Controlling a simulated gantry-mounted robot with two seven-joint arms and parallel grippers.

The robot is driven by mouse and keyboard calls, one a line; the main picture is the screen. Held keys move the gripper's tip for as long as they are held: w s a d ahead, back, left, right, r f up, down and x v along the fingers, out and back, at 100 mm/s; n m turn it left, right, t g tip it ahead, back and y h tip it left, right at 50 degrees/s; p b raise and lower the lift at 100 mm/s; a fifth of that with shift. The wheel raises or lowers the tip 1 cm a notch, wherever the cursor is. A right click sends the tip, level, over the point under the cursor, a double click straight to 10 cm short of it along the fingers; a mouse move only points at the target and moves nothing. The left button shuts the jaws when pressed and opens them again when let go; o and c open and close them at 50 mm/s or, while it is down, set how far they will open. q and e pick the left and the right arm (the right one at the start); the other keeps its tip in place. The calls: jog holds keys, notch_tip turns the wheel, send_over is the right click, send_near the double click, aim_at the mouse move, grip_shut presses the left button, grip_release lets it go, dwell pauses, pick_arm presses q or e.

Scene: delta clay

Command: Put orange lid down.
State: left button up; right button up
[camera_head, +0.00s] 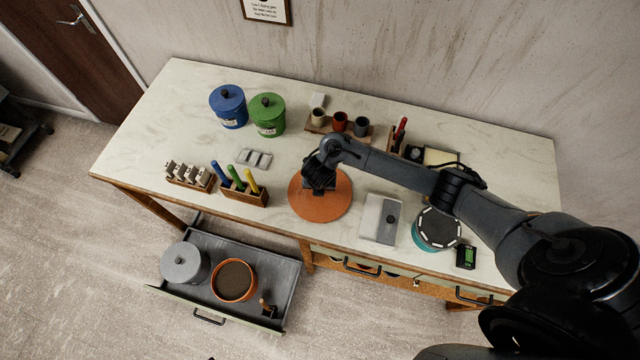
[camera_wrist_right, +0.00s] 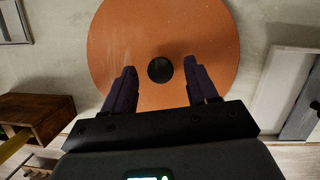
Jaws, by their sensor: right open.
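The orange lid (camera_head: 320,208) is a flat round disc lying on the table top near its front edge, in the middle of the head view. In the right wrist view the lid (camera_wrist_right: 205,35) fills the upper middle, with its dark round knob (camera_wrist_right: 160,69) showing. My right gripper (camera_head: 320,184) is over the lid. In the wrist view its two fingers (camera_wrist_right: 160,86) are apart on either side of the knob, with clear gaps to it. In the head view the gripper hides the knob. My left gripper is not in view.
A wooden rack with coloured tools (camera_head: 240,197) stands left of the lid, a grey-white box (camera_head: 380,219) right of it. Blue (camera_head: 228,107) and green canisters (camera_head: 268,116) stand behind. Below, an open drawer (camera_head: 288,287) holds a grey canister (camera_head: 184,264) and an open orange pot (camera_head: 234,281).

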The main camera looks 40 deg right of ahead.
aim_at(319, 199)
jog(key=shift+p+v, duration=3.55)
jog(key=shift+v, duration=1.9)
jog(key=s+a+r+m+t+y, duration=0.1)
jog(key=s+a+m+y, duration=0.2)
jog(key=a, duration=0.4)
jog(key=s+a+r+m+t, duration=0.1)
jog(key=s+a+m, duration=0.1)
jog(key=a+m, duration=0.35)
jog(key=s+d+r+m, duration=0.3)
jog(key=s+m, duration=0.3)
jog(key=m, duration=0.2)
jog(key=s+d+r+m, duration=0.3)
jog(key=s+r+m, duration=0.2)
jog(key=s+m, duration=0.2)
jog(key=shift+s+d+r+m+g, duration=0.3)
jog(key=shift+d+m, duration=0.05)
jog(key=shift+m, duration=0.2)
